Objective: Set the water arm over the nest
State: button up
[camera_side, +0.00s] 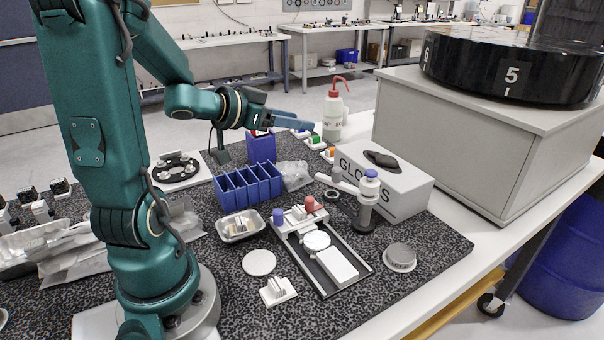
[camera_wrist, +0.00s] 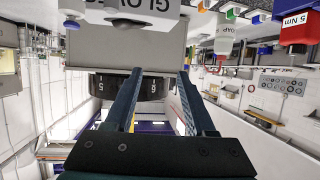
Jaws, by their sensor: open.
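What looks like the water arm (camera_side: 345,186) is a white bar on a dark post with a blue cap. It points left and back, its free end behind the fixture and apart from the round white seat. That seat, probably the nest (camera_side: 316,241), sits in the black-framed fixture (camera_side: 338,287), with a white block in front of it. My gripper (camera_side: 312,126) is open and empty, high up behind the water arm and near the wash bottle. Its two fingers (camera_wrist: 160,74) show spread in the wrist view, with nothing between them. The wrist view shows neither arm nor nest clearly.
The gloves box (camera_side: 402,190) stands right behind the water arm. A blue divided bin (camera_side: 247,188), a metal tray (camera_side: 240,228) and a white disc (camera_side: 259,262) lie left of the fixture. A wash bottle (camera_side: 333,118) stands behind. A grey puck (camera_side: 400,257) is at right.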

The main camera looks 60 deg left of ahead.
jog(key=shift+s+a+r, duration=0.7)
jog(key=shift+s+a, duration=0.1)
jog(key=shift+a, duration=0.05)
